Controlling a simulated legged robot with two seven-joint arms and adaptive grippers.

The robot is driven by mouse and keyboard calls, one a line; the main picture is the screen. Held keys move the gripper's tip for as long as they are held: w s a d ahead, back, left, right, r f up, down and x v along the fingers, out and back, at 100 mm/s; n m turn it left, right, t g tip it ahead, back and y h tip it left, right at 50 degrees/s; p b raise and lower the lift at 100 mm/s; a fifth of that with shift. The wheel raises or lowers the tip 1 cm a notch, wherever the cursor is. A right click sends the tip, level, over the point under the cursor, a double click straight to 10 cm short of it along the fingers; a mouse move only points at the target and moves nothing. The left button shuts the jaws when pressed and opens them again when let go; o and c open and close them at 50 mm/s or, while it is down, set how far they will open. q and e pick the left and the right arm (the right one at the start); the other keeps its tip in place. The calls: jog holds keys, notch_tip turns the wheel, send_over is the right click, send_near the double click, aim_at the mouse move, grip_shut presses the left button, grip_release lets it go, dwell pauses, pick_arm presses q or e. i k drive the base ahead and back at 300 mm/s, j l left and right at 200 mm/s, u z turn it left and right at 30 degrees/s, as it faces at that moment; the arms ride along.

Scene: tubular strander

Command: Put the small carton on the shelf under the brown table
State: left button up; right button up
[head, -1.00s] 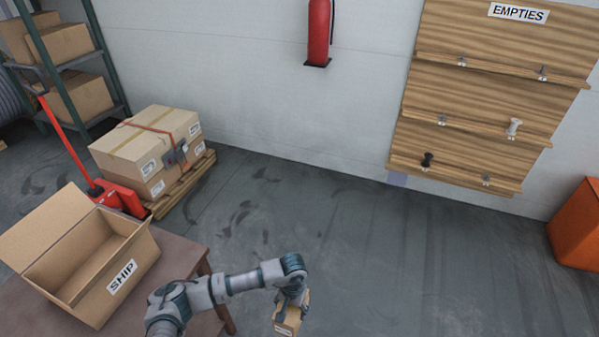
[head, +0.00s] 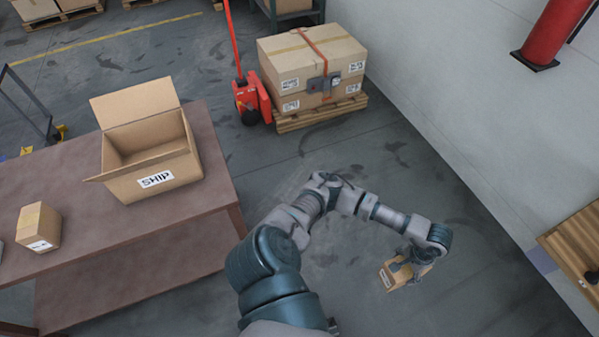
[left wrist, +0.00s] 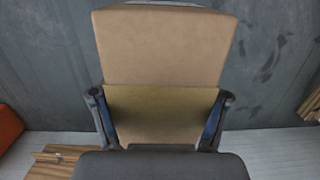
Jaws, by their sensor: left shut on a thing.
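My left gripper (head: 411,262) is shut on a small carton (head: 392,274) and holds it out over the grey floor, right of the table. In the left wrist view the carton (left wrist: 160,50) fills the space between the two fingers (left wrist: 162,100). The brown table (head: 60,165) stands at the left. Its lower shelf (head: 130,285) shows under the tabletop, and the visible part looks bare. My left arm hides part of the floor between the table and the carton. My right gripper is not in view.
On the table are an open SHIP box (head: 150,160) and another closed small carton (head: 40,227). A pallet (head: 320,112) with strapped boxes and a red pallet jack (head: 252,100) stand behind. A wall with a fire extinguisher (head: 555,35) is at the right.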

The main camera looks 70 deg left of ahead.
aim_at(216, 243)
jog(key=i+u, duration=0.1)
jog(key=u, duration=1.7)
